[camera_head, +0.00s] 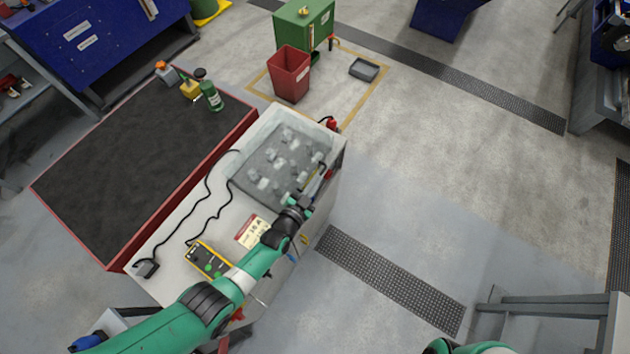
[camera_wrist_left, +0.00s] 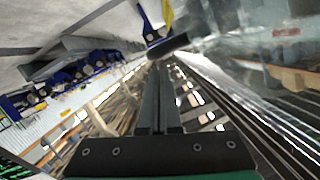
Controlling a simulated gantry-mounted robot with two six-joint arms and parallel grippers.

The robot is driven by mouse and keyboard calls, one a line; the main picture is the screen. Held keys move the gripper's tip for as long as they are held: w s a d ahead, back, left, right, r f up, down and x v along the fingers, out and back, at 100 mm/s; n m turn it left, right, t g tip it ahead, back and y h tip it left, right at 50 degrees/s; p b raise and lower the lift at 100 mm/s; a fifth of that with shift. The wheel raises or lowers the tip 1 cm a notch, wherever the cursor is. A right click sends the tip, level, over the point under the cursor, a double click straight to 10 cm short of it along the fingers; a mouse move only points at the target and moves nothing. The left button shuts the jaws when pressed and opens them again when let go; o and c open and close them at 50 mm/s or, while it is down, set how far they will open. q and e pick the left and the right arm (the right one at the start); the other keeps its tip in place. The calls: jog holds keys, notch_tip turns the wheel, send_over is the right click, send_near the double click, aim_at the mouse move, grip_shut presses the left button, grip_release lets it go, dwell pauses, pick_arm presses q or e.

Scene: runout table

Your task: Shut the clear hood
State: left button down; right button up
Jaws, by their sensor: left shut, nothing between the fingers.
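The clear hood (camera_head: 285,150) is at the far end of the white runout table (camera_head: 180,265). Several pale parts show through or below its see-through panel; its exact angle is hard to tell. My left gripper (camera_head: 318,182) is at the hood's near right edge, with its fingers shut and empty. In the left wrist view the shut fingers (camera_wrist_left: 160,95) point along the hood's clear panel (camera_wrist_left: 235,60), which fills the upper right. A dark bar (camera_wrist_left: 168,47) lies just beyond the fingertips; contact is unclear. My right gripper is out of view.
A yellow handheld device (camera_head: 207,260), a label card (camera_head: 251,232) and a black cable (camera_head: 208,195) lie on the table. A red bin (camera_head: 289,75) stands beyond it. A dark mat (camera_head: 140,150) is to the left. Open floor lies to the right.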

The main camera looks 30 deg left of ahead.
pick_arm(q)
jog(key=s+r+p, duration=0.5)
jog(key=s+p, duration=0.1)
jog(key=s, duration=0.3)
jog(key=shift+s+d, duration=0.2)
jog(key=shift+s, duration=0.1)
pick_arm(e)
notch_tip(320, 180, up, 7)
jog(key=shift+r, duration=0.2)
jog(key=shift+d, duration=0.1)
